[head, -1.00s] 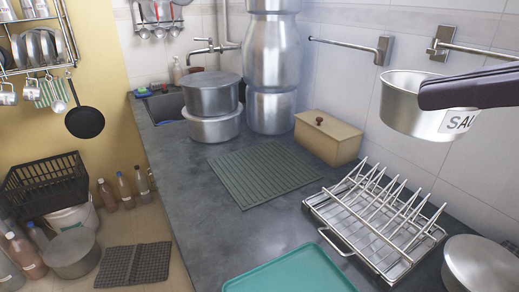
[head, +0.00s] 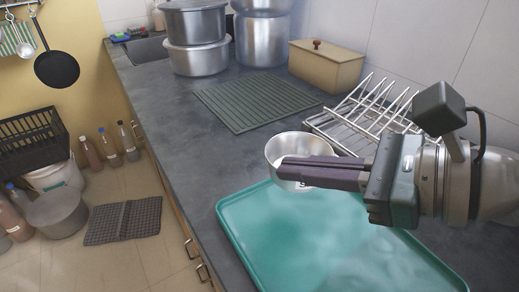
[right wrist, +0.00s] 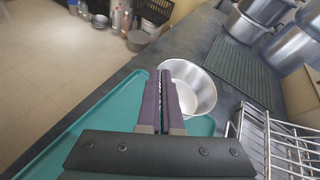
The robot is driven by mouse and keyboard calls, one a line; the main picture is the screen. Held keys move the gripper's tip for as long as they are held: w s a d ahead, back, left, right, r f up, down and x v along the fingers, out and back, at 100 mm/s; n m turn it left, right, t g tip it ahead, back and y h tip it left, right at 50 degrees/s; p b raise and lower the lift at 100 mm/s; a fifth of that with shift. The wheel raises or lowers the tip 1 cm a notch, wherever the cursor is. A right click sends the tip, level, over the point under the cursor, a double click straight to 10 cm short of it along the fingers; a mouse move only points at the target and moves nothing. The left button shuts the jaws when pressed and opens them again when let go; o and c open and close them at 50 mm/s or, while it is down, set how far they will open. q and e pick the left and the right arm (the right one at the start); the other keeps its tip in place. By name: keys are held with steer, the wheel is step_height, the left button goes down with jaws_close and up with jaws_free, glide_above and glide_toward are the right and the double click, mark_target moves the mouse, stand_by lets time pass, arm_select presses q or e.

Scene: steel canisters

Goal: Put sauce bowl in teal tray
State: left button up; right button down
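The sauce bowl (head: 290,143), a round steel bowl, is at the far edge of the teal tray in the head view, upright or nearly so. It also shows in the right wrist view (right wrist: 196,88). My right gripper (head: 284,170) is shut on its rim, with the dark purple fingers (right wrist: 164,78) pinching the wall. The teal tray (head: 262,225) lies empty on the counter, partly hidden under my right arm. Its edge shows in the right wrist view (right wrist: 108,118). I cannot tell how high the bowl is above the tray. My left gripper is out of view.
A wire rack (head: 345,120) stands right behind the bowl. A green ribbed mat (head: 250,103) lies on the counter further back, with a tan box (head: 325,66) beside it. Steel pots (head: 196,60) stand at the back. The counter's left edge drops to the floor.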

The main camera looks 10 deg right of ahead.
step_height(320, 180, down, 7)
steer(key=b, duration=0.3)
steer(key=shift+f, duration=0.2)
steer(key=shift+f+b, duration=0.15)
steer(key=shift+b, duration=0.15)
steer(key=c, duration=1.1)
jaws_free()
steer(key=shift+r, duration=0.25)
steer(key=p+v, duration=0.1)
steer(key=v, duration=0.9)
steer(key=shift+s+d+p, duration=0.3)
steer(key=shift+p, duration=0.05)
steer(key=shift+s+d+r, duration=0.3)
steer(key=shift+s+d, duration=0.05)
steer(key=shift+s, duration=0.05)
